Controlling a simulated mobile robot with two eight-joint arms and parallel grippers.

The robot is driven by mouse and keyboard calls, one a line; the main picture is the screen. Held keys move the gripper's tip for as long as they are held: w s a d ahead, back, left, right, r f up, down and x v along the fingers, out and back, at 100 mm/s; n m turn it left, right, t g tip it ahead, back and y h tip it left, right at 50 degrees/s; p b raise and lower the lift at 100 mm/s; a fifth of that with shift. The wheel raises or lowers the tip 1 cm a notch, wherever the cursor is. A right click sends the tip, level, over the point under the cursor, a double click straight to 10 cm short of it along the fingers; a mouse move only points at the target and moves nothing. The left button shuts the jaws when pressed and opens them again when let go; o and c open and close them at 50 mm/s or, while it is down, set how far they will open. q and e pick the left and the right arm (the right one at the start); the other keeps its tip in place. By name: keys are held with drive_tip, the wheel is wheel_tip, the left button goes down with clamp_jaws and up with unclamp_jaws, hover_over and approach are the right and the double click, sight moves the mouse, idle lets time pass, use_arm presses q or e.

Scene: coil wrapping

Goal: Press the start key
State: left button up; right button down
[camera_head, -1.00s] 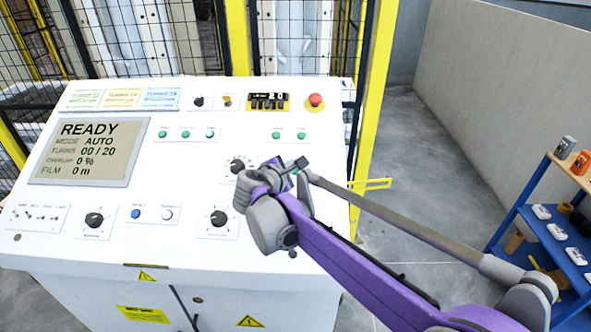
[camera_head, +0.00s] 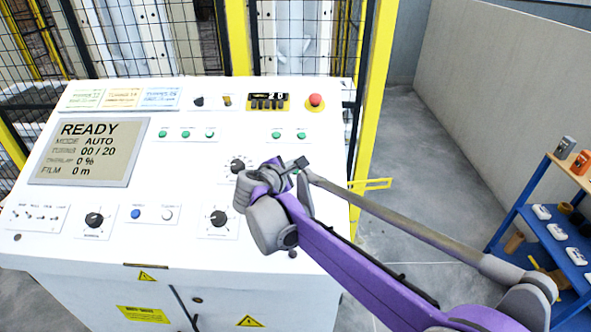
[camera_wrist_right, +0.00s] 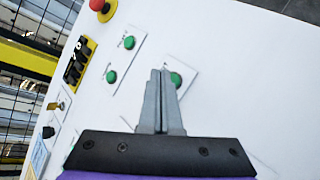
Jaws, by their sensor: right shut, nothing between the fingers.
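The white control panel (camera_head: 140,185) has a display reading READY (camera_head: 88,150). My right gripper (camera_head: 299,164) is over the right part of the panel, shut and empty. In the right wrist view its fingertips (camera_wrist_right: 160,72) are beside a green key (camera_wrist_right: 176,79) on a small white plate, overlapping part of that plate; whether they touch is unclear. In the head view this key is hidden behind the gripper. Two other green keys (camera_head: 288,135) sit above it on the panel. The key labels are too small to read, so I cannot tell which is the start key. My left gripper is not in view.
Dark knobs (camera_head: 238,166) lie left of the gripper. A yellow-framed mesh fence stands behind. A blue shelf (camera_head: 520,217) is at the right.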

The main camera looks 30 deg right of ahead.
drive_tip(key=shift+f, duration=0.1)
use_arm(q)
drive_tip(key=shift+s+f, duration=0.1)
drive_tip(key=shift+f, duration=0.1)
use_arm(e)
drive_tip(key=shift+w+d+f, duration=0.1)
drive_tip(key=shift+w+f, duration=0.05)
drive_tip(key=shift+f, duration=0.15)
